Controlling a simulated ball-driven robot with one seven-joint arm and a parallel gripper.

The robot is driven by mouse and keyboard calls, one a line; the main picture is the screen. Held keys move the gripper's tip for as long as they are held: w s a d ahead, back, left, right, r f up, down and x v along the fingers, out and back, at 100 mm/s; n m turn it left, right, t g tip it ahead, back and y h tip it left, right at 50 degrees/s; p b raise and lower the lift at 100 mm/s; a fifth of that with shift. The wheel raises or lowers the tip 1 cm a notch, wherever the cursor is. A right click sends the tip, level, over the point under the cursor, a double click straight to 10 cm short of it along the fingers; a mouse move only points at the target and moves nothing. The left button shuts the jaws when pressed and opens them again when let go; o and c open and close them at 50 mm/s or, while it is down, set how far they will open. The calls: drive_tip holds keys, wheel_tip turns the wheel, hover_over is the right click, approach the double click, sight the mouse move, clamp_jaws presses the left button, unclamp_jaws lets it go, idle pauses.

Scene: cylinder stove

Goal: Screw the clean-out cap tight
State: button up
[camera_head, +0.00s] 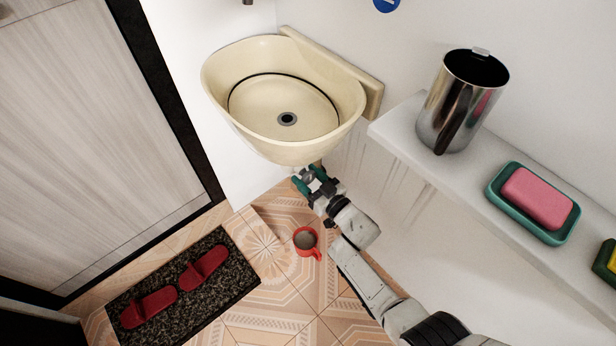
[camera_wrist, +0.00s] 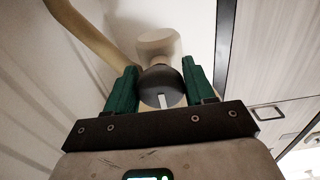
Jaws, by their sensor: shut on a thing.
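In the wrist view, the clean-out cap (camera_wrist: 160,83) is a dark grey round piece with a white stripe on its near side. It sits between the two green fingers of my gripper (camera_wrist: 160,92), which is shut on it. Just beyond the cap is a pale rounded trap body (camera_wrist: 156,44), and the cap appears to meet it. I cannot tell whether any gap is left between them. In the head view, my gripper (camera_head: 312,180) is under the front edge of the cream sink (camera_head: 284,148). The cap and trap are hidden there by the sink and gripper.
A red mug (camera_head: 306,240) stands on the tiled floor near my arm. Red slippers (camera_head: 204,266) lie on a dark mat (camera_head: 225,290). A shelf (camera_head: 455,180) at right holds a metal canister (camera_head: 452,115) and pink soap (camera_head: 537,197) in a green dish.

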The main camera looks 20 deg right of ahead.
drive_tip(key=shift+s+d+f, duration=0.1)
drive_tip(key=shift+f, duration=0.1)
drive_tip(key=o, duration=0.9)
drive_tip(key=shift+r, duration=0.1)
drive_tip(key=p+v, duration=0.3)
drive_tip(key=v, duration=0.7)
drive_tip(key=shift+s, duration=0.35)
